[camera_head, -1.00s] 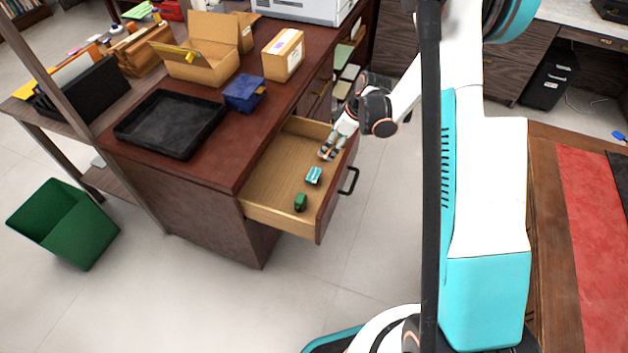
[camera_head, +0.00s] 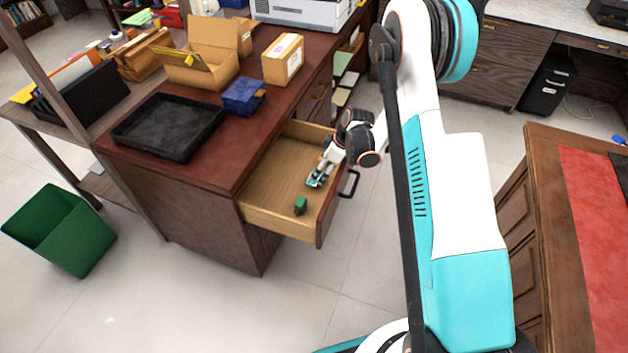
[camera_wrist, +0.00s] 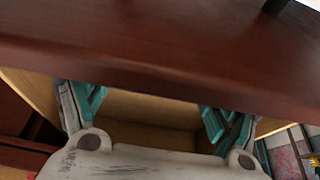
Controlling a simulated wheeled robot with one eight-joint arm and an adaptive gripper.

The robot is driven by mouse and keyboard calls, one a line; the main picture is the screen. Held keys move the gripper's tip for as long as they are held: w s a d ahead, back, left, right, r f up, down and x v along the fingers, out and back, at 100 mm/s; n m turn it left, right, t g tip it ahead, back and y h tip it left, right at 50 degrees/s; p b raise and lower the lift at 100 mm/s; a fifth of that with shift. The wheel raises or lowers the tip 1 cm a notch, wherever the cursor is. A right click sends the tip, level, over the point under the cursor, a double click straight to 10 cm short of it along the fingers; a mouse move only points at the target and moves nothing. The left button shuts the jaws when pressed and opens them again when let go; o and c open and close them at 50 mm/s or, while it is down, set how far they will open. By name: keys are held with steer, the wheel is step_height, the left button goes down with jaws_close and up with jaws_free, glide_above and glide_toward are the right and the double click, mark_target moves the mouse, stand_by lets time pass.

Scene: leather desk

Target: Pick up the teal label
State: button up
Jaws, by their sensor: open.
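The teal label (camera_head: 313,183) is a small teal and white piece lying in the open wooden drawer, towards its front. My gripper (camera_head: 320,176) is down in the drawer, right at the label and partly covering it. I cannot tell whether they touch. In the wrist view my gripper (camera_wrist: 153,105) has its two teal-padded fingers spread wide, with no object visible between them. The label cannot be made out in the wrist view.
The drawer (camera_head: 280,220) holds a small green object (camera_head: 300,205) near the label. The reddish desk top (camera_head: 225,165) overhangs the drawer's back and carries a black tray (camera_head: 168,125), a blue box (camera_head: 244,96) and cardboard boxes. A green bin (camera_head: 60,230) stands on the floor.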

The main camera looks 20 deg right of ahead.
steer(key=b+x, duration=0.2)
steer(key=x, duration=0.3)
steer(key=shift+a+r, duration=0.1)
steer(key=shift+a, duration=0.05)
steer(key=shift+s, duration=0.1)
steer(key=c, duration=0.8)
